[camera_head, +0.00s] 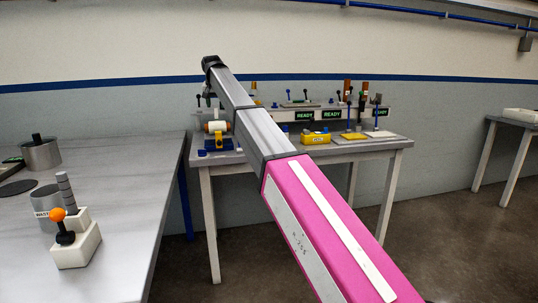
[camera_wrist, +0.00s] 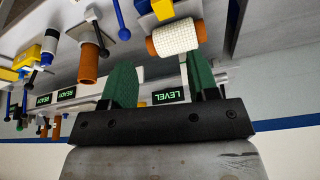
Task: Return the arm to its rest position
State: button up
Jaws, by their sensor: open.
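My arm (camera_head: 258,130) reaches out from the lower right of the head view towards the back bench, its far end high at upper left. My gripper (camera_wrist: 158,74) shows in the wrist view as two green fingers set well apart, with nothing held between them. A white textured roller with orange ends (camera_wrist: 178,38) lies just past the fingertips in that view; I cannot tell how near it is to the right finger. In the head view the gripper itself is small and mostly hard to make out.
The back bench (camera_head: 375,149) carries a yellow box (camera_head: 315,137), posts and READY displays (camera_head: 332,113). A left table (camera_head: 122,196) holds a metal pot (camera_head: 41,155) and a white joystick box (camera_head: 76,247). Another table (camera_head: 515,119) stands far right. Floor between is clear.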

jog(key=s+d+f+g, duration=0.1)
jog(key=s+d+f, duration=0.3)
jog(key=d+f, duration=0.55)
jog(key=s+d+f, duration=0.4)
jog(key=d+f, duration=0.3)
jog(key=f, duration=0.6)
jog(key=s+d+f+g, duration=0.1)
jog(key=s+d+f, duration=0.3)
jog(key=d+f, duration=0.55)
jog(key=s+d+f+g, duration=0.1)
jog(key=s+d+f, duration=0.7)
jog(key=s+f, duration=0.3)
jog(key=s+d+f+g, duration=0.1)
jog(key=s+d+f, duration=0.8)
jog(key=s, duration=0.7)
notch_tip(320, 180, down, 3)
dwell(0.5)
